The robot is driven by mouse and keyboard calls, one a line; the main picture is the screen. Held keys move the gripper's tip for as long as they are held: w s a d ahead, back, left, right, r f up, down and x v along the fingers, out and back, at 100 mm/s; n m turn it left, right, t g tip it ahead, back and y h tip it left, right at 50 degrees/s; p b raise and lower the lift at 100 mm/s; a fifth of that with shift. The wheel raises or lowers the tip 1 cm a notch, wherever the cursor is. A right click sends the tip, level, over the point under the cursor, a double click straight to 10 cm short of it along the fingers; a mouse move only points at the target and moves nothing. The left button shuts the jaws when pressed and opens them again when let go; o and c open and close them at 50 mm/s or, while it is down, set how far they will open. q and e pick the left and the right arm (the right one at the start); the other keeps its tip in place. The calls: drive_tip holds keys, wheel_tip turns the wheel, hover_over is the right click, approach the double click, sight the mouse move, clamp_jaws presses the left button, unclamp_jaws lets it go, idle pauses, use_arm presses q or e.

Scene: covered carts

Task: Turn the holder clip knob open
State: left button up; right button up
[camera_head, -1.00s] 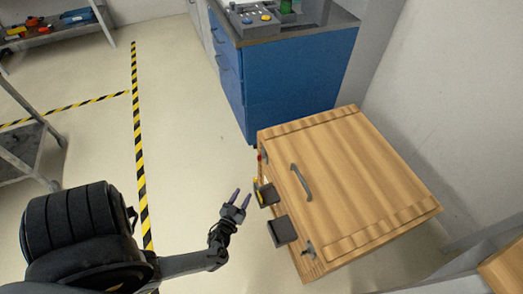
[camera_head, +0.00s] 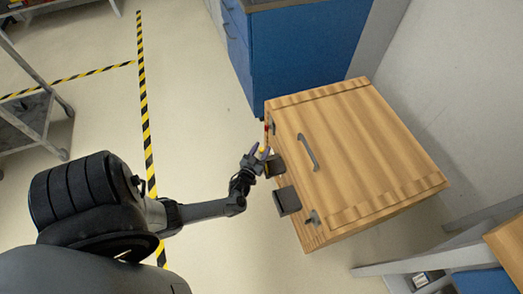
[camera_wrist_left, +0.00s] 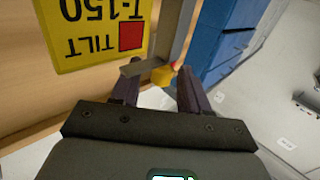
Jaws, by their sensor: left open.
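The holder clip knob, a small yellow knob (camera_wrist_left: 163,76) with a red part behind it, shows in the left wrist view beside a grey metal strip (camera_wrist_left: 146,66). In the head view its yellow (camera_head: 263,150) shows at the left side of the wooden cart (camera_head: 365,160). My left gripper (camera_head: 259,152) is open at that side. In the wrist view its two dark fingers (camera_wrist_left: 158,80) stand on either side of the knob; I cannot tell whether they touch it. My right gripper is not in view.
A yellow tilt label (camera_wrist_left: 100,28) is on the cart's wooden side. Two dark blocks (camera_head: 287,201) stick out from that side, and a handle (camera_head: 308,152) is on the cover. A blue cabinet (camera_head: 305,55) stands behind.

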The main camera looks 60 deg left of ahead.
use_arm(q)
drive_tip(key=shift+w+a+r, duration=0.1)
drive_tip(key=shift+w+a, duration=0.25)
drive_tip(key=shift+s+d, duration=0.15)
drive_tip(key=shift+d, duration=0.05)
drive_tip(key=shift+c, duration=0.3)
clamp_jaws()
